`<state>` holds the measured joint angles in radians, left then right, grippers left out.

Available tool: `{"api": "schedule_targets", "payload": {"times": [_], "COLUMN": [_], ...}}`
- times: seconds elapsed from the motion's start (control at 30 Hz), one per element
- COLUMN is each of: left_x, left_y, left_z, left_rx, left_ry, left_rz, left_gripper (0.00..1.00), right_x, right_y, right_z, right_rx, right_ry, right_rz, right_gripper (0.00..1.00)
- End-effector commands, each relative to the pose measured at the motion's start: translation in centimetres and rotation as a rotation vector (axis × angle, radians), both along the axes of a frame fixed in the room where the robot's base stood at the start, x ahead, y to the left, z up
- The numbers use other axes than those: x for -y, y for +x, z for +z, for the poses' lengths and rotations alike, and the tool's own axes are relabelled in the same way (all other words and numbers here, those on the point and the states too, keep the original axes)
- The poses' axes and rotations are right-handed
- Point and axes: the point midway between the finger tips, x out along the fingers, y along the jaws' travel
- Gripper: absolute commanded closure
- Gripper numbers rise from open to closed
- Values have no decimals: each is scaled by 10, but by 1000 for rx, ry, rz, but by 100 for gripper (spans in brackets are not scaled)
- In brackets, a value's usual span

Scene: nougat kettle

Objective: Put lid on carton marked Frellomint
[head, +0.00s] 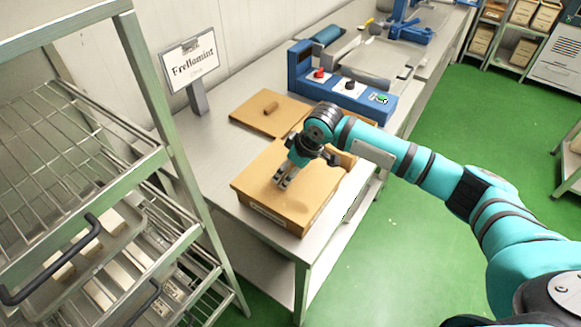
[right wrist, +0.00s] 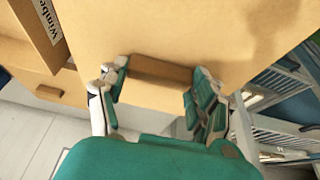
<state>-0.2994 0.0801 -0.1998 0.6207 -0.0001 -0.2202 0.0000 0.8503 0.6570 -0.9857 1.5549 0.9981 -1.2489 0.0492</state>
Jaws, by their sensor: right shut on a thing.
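My right gripper (head: 283,184) points down over the tan carton (head: 315,217) at the front of the table. It is shut on the block handle (right wrist: 160,72) of a flat tan lid (right wrist: 215,35); the lid (head: 258,178) lies over the carton's top. I cannot tell whether it rests fully on the carton. The carton's front label is too small to read. A sign reading Frellomint (head: 190,60) stands at the back left. A second flat tan lid (head: 250,118) with a knob lies in front of it. My left gripper is not in view.
A blue machine (head: 300,66) with red, black and green buttons stands behind. Another tan box (head: 346,159) is partly hidden behind my right gripper. A wire rack (head: 165,160) stands close on the left. A label starting "Winbe" (right wrist: 47,18) shows in the right wrist view.

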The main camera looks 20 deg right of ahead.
Motion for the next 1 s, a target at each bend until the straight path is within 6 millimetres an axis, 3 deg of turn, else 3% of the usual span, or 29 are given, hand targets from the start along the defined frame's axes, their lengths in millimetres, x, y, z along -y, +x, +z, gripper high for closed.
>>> {"api": "schedule_targets", "payload": {"times": [1.0], "left_x": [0], "left_y": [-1], "left_z": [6], "left_rx": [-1], "left_ry": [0], "left_rz": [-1], "left_gripper": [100], "right_x": [0], "right_y": [0], "right_z": [-5], "right_rx": [0], "right_ry": [0], "right_rz": [0], "right_gripper": [67]}}
